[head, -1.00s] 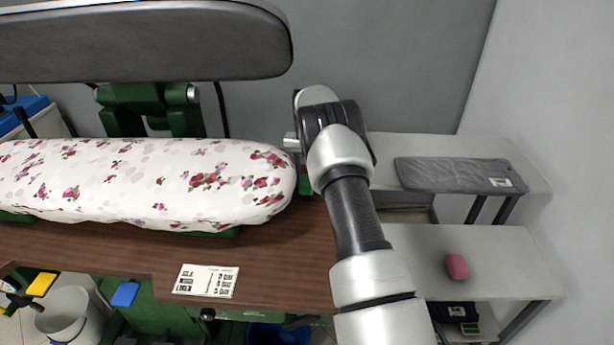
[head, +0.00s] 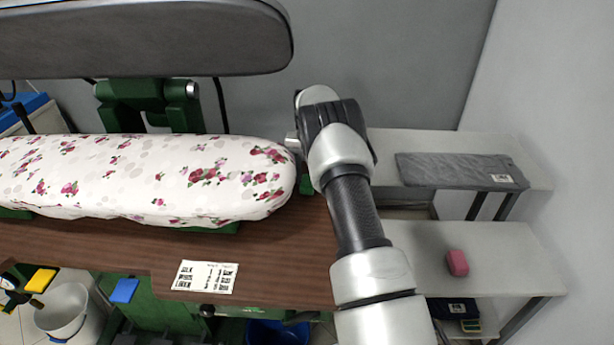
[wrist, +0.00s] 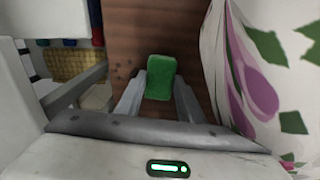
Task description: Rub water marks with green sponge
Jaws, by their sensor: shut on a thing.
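A green sponge (wrist: 160,78) sits between the fingers of my gripper (wrist: 159,92) in the wrist view. My gripper is shut on it, above the brown wooden tabletop (wrist: 130,45). The padded ironing board (head: 140,180) has a white cover with pink and red flowers, and its edge also fills the right side of the wrist view (wrist: 235,75). Faint grey blotches (head: 150,160) show on the cover; I cannot tell which are water marks and which are print. In the head view my arm is at the board's right end and hides the sponge.
A grey padded press head (head: 140,40) hangs above the board. To the right, shelves hold a folded grey cloth (head: 450,170) and a pink block (head: 457,263). A printed card (head: 206,277) lies on the tabletop's front edge. A white bucket (head: 68,312) stands at lower left.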

